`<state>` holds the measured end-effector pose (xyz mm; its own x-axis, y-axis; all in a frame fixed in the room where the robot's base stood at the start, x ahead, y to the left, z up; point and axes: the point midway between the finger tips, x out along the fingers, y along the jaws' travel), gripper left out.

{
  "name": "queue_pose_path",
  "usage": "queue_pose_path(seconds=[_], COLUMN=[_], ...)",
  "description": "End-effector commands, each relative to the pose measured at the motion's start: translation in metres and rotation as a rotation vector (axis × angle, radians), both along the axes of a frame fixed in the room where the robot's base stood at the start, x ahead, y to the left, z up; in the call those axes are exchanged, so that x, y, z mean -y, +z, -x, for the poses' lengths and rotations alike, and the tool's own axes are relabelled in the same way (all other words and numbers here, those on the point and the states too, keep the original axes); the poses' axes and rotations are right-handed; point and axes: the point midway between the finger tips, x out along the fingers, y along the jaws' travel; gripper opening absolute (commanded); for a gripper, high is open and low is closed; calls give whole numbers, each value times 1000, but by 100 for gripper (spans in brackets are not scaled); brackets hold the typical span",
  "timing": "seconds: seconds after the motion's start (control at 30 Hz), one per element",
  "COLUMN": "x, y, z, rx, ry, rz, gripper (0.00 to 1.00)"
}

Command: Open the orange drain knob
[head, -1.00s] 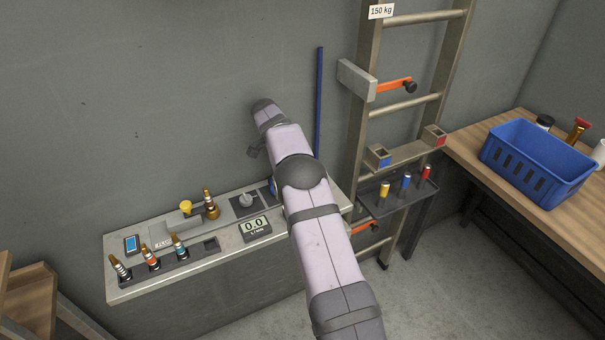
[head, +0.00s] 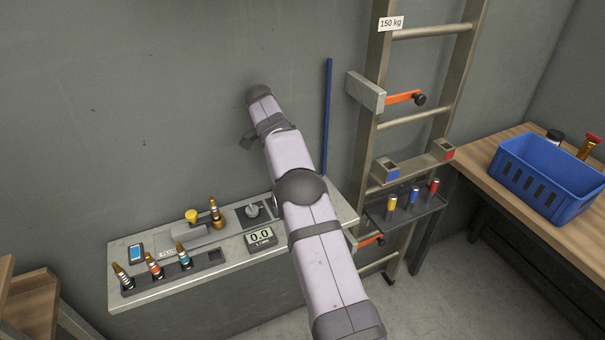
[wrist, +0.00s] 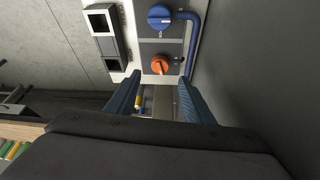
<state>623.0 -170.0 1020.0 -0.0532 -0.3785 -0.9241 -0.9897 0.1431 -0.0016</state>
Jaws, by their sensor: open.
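The orange drain knob (wrist: 160,64) shows in the wrist view on a dark panel, below a blue knob (wrist: 160,17). My gripper (wrist: 159,77) is open and empty, with its two blue fingers on either side of the view just below the orange knob. The fingertips point toward the panel; whether they touch the knob cannot be told. In the head view my arm covers the panel area, so the orange knob and the fingers are hidden there.
A blue pipe (wrist: 194,45) runs along the panel's right side. A ladder (head: 367,140) stands to the right, and a blue basket (head: 540,185) sits on a wooden table.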

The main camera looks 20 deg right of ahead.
Motion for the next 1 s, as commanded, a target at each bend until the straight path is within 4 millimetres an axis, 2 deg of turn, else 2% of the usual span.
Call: queue_pose_path(seconds=[0.27,0.37,0.47,0.6,0.7,0.8,0.9,1.0], x=[1,9,23,46,64,74,76,72], y=[0,4,25,70,99,113,113,104], z=[0,3,5,10,26,52,72,85], rx=[0,2,32,97,112,89,73,67], ry=[-2,-16,-41,-81,-118,-154,-173,-137], rz=[0,0,6,17,20,-2,-42,-94], gripper=[48,48,48,48,48,48,48,48])
